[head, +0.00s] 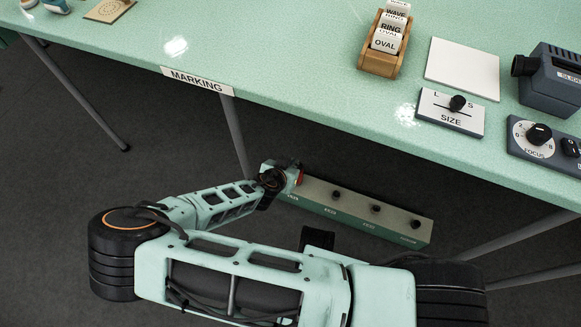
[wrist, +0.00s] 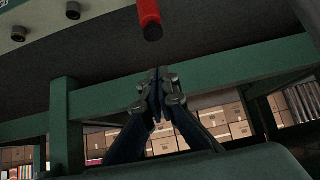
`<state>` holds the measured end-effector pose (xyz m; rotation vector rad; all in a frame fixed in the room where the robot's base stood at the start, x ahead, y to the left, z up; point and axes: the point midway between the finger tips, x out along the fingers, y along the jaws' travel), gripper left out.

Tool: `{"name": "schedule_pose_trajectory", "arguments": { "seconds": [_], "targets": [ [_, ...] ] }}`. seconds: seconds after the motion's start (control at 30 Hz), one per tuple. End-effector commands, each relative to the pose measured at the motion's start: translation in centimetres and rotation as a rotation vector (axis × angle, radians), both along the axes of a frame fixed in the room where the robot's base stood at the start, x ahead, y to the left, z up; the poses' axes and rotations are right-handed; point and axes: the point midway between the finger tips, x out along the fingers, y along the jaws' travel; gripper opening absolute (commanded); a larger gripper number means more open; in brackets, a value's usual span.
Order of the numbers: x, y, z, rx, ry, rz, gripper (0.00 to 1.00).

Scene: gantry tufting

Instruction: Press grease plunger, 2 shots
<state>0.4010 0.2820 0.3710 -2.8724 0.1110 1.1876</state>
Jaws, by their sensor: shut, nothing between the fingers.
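A red cylinder with a dark end, which looks like the grease plunger (wrist: 149,14), hangs into the top of the wrist view. In the head view only a small red patch (head: 300,177) shows beside my gripper, at the left end of a long low box. My gripper (wrist: 158,76) is shut and empty. In the wrist view its tips point up towards the red cylinder, with a visible gap between them. In the head view my gripper (head: 288,172) is partly hidden by my own wrist.
The long box (head: 345,222) with several dark knobs lies below the green table (head: 290,50). A table leg (head: 237,135) stands close behind my wrist. In the wrist view a green frame beam (wrist: 100,100) crosses behind the fingers, with cardboard boxes (wrist: 215,122) beyond.

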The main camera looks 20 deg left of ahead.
Motion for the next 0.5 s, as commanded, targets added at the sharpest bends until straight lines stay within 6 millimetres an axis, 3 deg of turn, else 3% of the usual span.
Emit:
{"name": "schedule_pose_trajectory", "arguments": {
  "seconds": [0.03,0.23,0.5],
  "targets": [
    [0.9,-0.2,-1.3,-0.001,-0.001,-0.002,0.0],
    [3.8,-0.5,-4.2,-0.002,0.0,-0.002,0.0],
    [3.6,-0.3,-7.3,-0.001,0.0,0.001,0.0]
  ]
}}
